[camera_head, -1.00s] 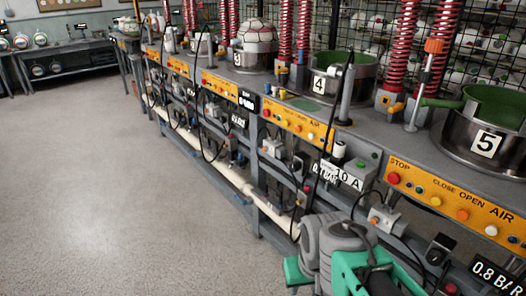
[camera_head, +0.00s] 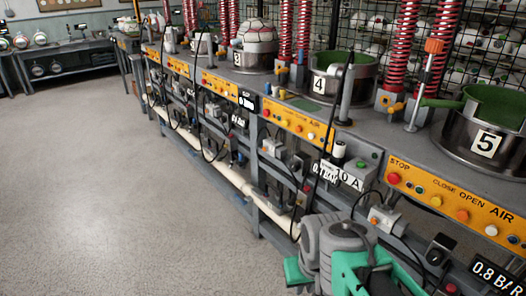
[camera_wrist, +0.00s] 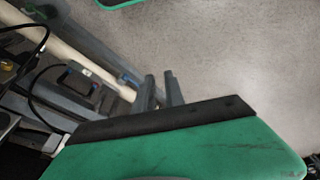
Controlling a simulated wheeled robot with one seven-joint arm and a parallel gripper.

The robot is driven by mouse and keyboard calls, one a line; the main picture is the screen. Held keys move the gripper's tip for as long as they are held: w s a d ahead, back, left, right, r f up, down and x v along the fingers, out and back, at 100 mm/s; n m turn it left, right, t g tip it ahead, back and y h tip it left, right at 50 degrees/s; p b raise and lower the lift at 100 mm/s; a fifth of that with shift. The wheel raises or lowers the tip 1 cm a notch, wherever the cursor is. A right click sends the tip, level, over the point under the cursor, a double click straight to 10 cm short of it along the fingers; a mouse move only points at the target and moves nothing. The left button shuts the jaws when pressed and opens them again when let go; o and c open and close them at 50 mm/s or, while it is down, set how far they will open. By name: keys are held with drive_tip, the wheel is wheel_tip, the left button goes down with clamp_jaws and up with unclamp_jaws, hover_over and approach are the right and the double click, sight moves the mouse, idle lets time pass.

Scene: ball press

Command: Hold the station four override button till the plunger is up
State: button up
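Station four shows in the head view as a steel pot (camera_head: 342,82) with a green inside and a "4" plate (camera_head: 319,85). Its orange button panel (camera_head: 298,124) is on the bench front below. Several coloured buttons sit on it; I cannot tell which control is the override button. A small grey box (camera_head: 274,147) hangs under the panel. I cannot make out station four's plunger or whether it is up. My arm's end is low in front of the bench, right of station four's panel.
Station five's pot (camera_head: 483,130) and orange panel (camera_head: 455,203) are at the right. A box with a green button (camera_head: 360,168) is on the bench front. A white pipe (camera_head: 225,175) and black cables run below. Open floor (camera_head: 100,190) lies left.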

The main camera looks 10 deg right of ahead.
clamp_jaws()
idle(0.8)
drive_tip(key=shift+r, duration=0.1)
idle(0.4)
